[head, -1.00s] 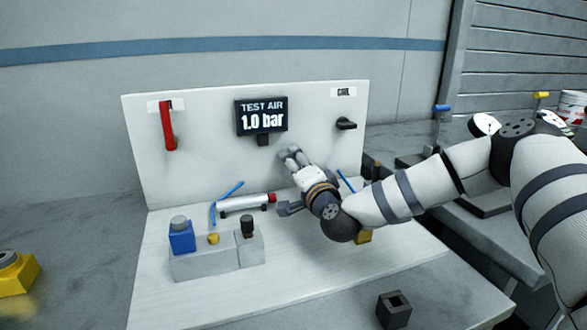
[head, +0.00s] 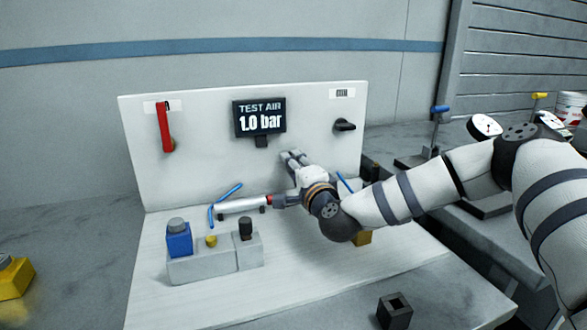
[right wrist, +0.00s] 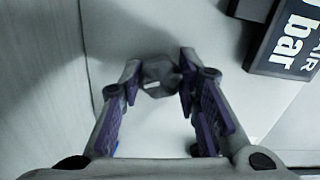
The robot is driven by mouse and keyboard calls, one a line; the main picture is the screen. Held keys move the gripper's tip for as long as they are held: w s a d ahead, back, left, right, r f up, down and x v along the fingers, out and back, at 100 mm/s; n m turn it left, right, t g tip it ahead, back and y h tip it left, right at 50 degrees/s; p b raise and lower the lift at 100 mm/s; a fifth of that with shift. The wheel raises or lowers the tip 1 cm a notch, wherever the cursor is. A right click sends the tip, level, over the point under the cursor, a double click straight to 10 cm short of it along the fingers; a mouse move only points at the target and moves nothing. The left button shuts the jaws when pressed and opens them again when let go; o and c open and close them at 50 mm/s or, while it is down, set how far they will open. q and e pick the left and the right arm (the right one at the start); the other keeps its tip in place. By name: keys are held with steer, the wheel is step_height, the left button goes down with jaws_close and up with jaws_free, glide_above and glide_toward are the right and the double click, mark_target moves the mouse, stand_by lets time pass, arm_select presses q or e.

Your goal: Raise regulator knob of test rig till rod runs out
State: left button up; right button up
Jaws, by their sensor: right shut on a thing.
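The test rig's white back panel (head: 215,170) carries a display (head: 259,117) reading "TEST AIR 1.0 bar". My right gripper (head: 289,156) is at the panel just below and right of the display. In the right wrist view its fingers (right wrist: 158,75) are shut around a dark grey faceted knob (right wrist: 157,73). The knob is hidden behind the fingers in the head view. A white cylinder (head: 240,204) with a red end lies on the rig's base; a dark part of my wrist overlaps its right end. No extended rod can be made out. My left gripper is not in view.
A red lever (head: 164,128) hangs on the panel's left, a black handle (head: 344,125) on its right. A grey block (head: 202,262) with a blue-based knob stands on the base. A dark square socket (head: 394,310) is at the front right.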

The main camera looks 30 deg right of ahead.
steer(key=o, duration=1.2)
steer(key=v, duration=1.2)
